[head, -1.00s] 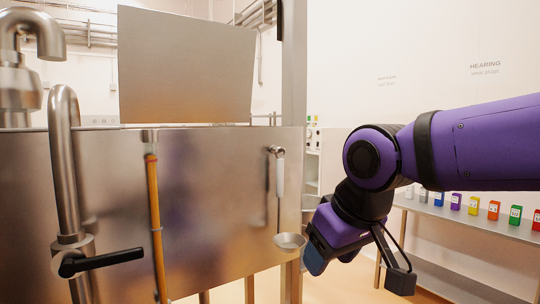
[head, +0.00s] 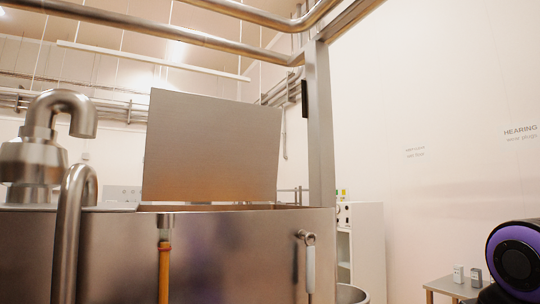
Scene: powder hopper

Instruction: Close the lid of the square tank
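The square tank (head: 230,260) is a steel box filling the lower left and middle of the head view. Its lid (head: 212,148) is a flat steel panel standing nearly upright above the tank's back part, so the tank is open. My gripper is out of view. Only a purple and black joint of my arm shows at the lower right edge, well to the right of the tank and apart from it.
Curved steel pipes (head: 72,230) rise at the tank's left. A yellow-brown rod (head: 164,272) and a handled utensil (head: 309,265) hang on its front. A steel post (head: 319,130) stands at its right, with overhead pipes above. A shelf table (head: 450,288) stands at the right.

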